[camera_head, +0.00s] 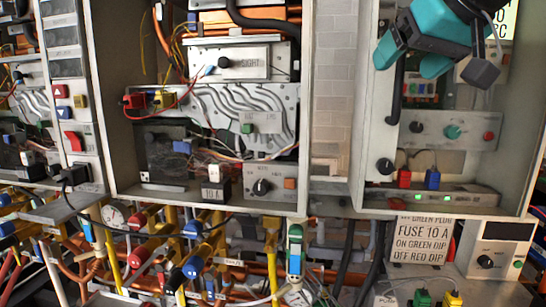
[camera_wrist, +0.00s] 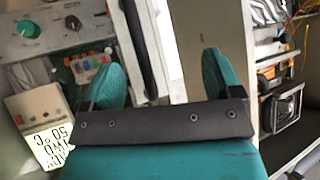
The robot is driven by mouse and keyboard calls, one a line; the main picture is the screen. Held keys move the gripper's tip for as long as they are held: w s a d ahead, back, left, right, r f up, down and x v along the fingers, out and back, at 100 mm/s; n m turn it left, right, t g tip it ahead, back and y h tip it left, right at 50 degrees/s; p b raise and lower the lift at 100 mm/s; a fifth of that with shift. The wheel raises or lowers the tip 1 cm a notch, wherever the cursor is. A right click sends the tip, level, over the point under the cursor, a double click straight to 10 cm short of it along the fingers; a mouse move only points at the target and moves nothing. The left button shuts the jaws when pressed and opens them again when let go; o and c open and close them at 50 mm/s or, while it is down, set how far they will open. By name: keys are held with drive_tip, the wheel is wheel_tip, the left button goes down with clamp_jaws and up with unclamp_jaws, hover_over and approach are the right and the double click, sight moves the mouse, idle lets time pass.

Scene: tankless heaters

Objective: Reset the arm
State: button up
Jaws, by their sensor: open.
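My gripper (camera_head: 412,56) is teal and shows at the top right of the head view, in front of the right-hand open cabinet (camera_head: 369,150). In the wrist view my gripper (camera_wrist: 160,76) has its two teal fingers spread apart, with nothing between them. It is open and empty. It hides part of the cabinet's upper inside. I cannot tell how far it is from the panels behind it.
A middle cabinet (camera_head: 305,110) holds wires and a black knob panel (camera_head: 268,184). Colored pipes and valves (camera_head: 195,262) crowd below. A sign reading "FUSE 10 A" (camera_head: 421,238) stands at lower right, beside a white knob box (camera_head: 498,250). A pale brick wall (camera_head: 334,90) shows between the cabinets.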

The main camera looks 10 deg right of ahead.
drive_tip(key=s+a+f+n+g+y, duration=0.1)
drive_tip(key=s+a+f+n+g, duration=0.15)
drive_tip(key=f, duration=0.55)
drive_tip(key=s+a+f+n+g+y, duration=0.1)
drive_tip(key=s+a+f+g, duration=0.2)
drive_tip(key=f, duration=0.5)
drive_tip(key=s+a+f+n+g+b, duration=0.1)
drive_tip(key=s+a+f+g, duration=0.3)
drive_tip(key=s+f, duration=1)
drive_tip(key=shift+s+a+f+n+g, duration=0.2)
drive_tip(key=shift+f+n+g, duration=0.25)
drive_tip(key=shift+n, duration=0.3)
drive_tip(key=shift+w, duration=0.1)
